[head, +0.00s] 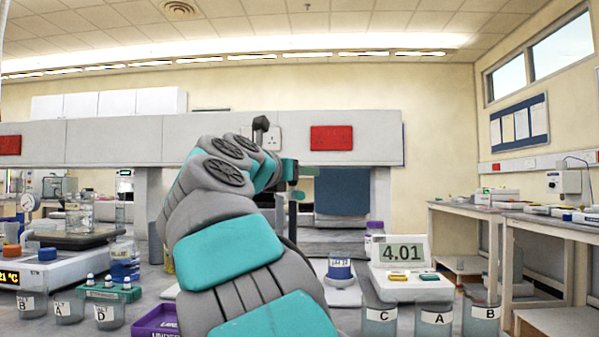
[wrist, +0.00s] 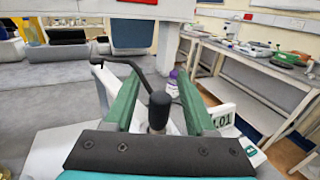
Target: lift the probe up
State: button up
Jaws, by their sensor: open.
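The probe (wrist: 159,107) shows its black top in the wrist view, between the two green fingers of my gripper (wrist: 160,80). There is a gap on both sides, and the fingers are open around it without visible contact. The lower part of the probe is hidden by my gripper's body. In the head view my gripper (head: 297,178) is partly hidden behind my arm, and I cannot make out the probe there. The meter (head: 404,254) reads 4.01; its edge also shows in the wrist view (wrist: 219,115).
Labelled beakers (head: 435,318) stand in front of the meter. A purple tray (head: 155,322) and a green rack (head: 108,292) are at left. A purple-capped bottle (head: 375,233) stands behind the meter.

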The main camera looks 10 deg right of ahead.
grip_shut()
dwell(0.3)
dwell(1.1)
